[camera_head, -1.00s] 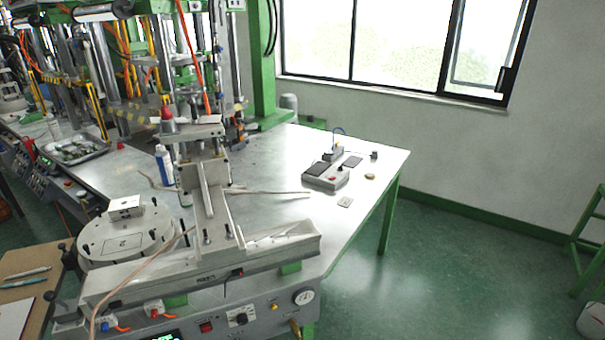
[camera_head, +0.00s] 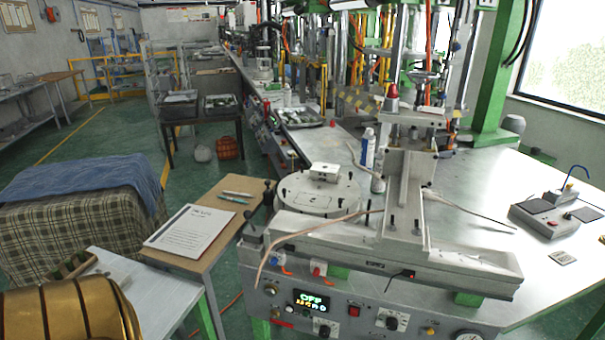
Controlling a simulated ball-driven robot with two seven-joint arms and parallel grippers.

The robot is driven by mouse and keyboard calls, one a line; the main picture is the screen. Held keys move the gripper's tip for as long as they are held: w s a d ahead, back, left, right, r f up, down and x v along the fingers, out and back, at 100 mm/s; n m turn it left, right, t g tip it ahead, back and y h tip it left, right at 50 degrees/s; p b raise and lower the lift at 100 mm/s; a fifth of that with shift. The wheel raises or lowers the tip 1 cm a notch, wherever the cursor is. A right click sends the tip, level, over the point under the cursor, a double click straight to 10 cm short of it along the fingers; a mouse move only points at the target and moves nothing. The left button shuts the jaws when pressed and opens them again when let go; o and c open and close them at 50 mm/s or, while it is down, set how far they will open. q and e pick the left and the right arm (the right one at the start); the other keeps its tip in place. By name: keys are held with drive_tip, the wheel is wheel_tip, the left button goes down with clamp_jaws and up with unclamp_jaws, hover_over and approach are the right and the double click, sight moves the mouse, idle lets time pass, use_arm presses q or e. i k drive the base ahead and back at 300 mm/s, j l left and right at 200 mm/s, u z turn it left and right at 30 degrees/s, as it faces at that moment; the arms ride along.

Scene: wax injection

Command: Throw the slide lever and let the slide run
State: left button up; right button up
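The wax injection machine (camera_head: 380,300) stands at the front of the metal bench. A pale slide (camera_head: 404,215) runs back from its front rail (camera_head: 455,262) toward the press columns. A round plate (camera_head: 318,198) with a small metal block (camera_head: 324,172) on it sits left of the slide. A black-knobbed handle (camera_head: 268,188) stands near the machine's left end, and black pins stick up beside the slide. I cannot tell which part is the slide lever. Neither of my grippers is in view.
A wooden stand with a paper sheet (camera_head: 190,231) and pens (camera_head: 235,197) is left of the machine. A grey device (camera_head: 545,220) sits on the bench at right. A cloth-covered bulk (camera_head: 80,210) and a ribbed gold object (camera_head: 65,312) fill the lower left. A floor aisle runs behind.

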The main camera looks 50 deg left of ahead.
sight(248, 214)
drive_tip(key=u, duration=1.85)
